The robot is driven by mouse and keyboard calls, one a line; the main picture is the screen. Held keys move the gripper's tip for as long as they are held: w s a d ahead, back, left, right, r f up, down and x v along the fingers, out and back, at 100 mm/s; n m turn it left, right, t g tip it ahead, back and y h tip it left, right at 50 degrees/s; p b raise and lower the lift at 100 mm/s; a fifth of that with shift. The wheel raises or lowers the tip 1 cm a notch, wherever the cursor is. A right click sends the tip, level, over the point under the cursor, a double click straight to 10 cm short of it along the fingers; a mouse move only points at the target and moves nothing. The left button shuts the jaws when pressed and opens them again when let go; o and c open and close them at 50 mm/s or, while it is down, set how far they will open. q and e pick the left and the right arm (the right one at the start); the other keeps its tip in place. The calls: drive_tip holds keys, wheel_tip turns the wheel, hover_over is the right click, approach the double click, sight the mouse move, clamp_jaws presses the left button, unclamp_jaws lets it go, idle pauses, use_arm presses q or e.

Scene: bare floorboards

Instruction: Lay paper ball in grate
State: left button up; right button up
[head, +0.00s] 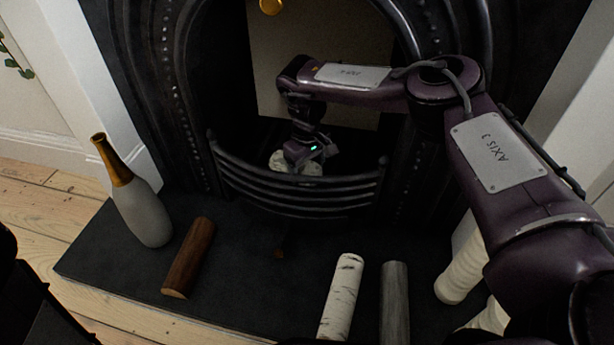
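The pale, crumpled paper ball (312,169) is inside the black fireplace, just behind the curved bars of the grate (300,200). My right arm reaches in from the right, over the bars. My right gripper (300,157) points down at the ball and covers its middle. The fingers are hidden, so I cannot tell whether they grip the ball or only touch it. I also cannot tell whether the ball rests on the grate floor. My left gripper is not in view; a dark part of me shows at the lower left.
On the dark hearth (240,285) stand a grey vase with a gold neck (145,210) and pale ribbed objects (462,270) at right. A brown log (190,258), a birch log (342,298) and a grey log (395,302) lie in front. The hearth's middle is mostly clear.

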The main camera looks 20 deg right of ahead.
drive_tip(key=shift+f, duration=0.1)
drive_tip(key=shift+f+p, duration=0.2)
drive_tip(key=shift+p, duration=0.1)
drive_tip(key=shift+f, duration=0.4)
drive_tip(key=o, duration=0.9)
drive_tip(key=shift+o, duration=0.2)
drive_tip(key=shift+r, duration=0.15)
